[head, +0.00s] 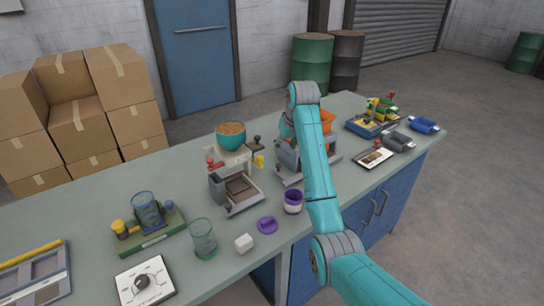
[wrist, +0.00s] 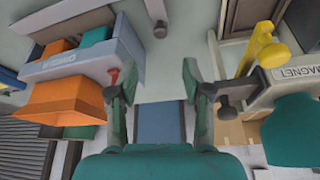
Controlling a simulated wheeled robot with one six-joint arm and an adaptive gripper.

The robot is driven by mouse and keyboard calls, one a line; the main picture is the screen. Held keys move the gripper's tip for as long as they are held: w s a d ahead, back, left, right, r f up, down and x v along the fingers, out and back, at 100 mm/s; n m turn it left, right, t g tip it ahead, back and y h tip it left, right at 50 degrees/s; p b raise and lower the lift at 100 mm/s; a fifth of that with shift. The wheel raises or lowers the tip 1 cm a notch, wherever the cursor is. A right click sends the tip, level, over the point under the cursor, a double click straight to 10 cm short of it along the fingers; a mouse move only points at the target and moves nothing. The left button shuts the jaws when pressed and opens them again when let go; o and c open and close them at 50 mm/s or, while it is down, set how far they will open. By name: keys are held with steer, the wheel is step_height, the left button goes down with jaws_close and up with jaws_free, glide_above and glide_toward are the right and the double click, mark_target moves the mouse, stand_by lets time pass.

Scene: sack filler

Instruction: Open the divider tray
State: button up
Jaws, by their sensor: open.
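In the wrist view my gripper (wrist: 163,92) is open, with nothing seen held between its fingers. Left of it is a grey machine (wrist: 120,45) with orange and teal compartments, an orange bin (wrist: 65,103) and a small red part. Its label is upside down and I cannot read it surely, so I cannot tell if it is the divider tray. In the head view the grey machine (head: 288,158) stands partly behind my arm, which hides most of my gripper.
A dark knob (wrist: 223,97) is near the right finger. A purple cup (head: 293,202) and green glass (head: 203,238) stand on the bench's front side.

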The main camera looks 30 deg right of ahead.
mark_target(279, 165)
steer(key=x, duration=1)
steer(key=shift+w+f, duration=0.2)
steer(key=shift+f, duration=0.15)
jaws_close()
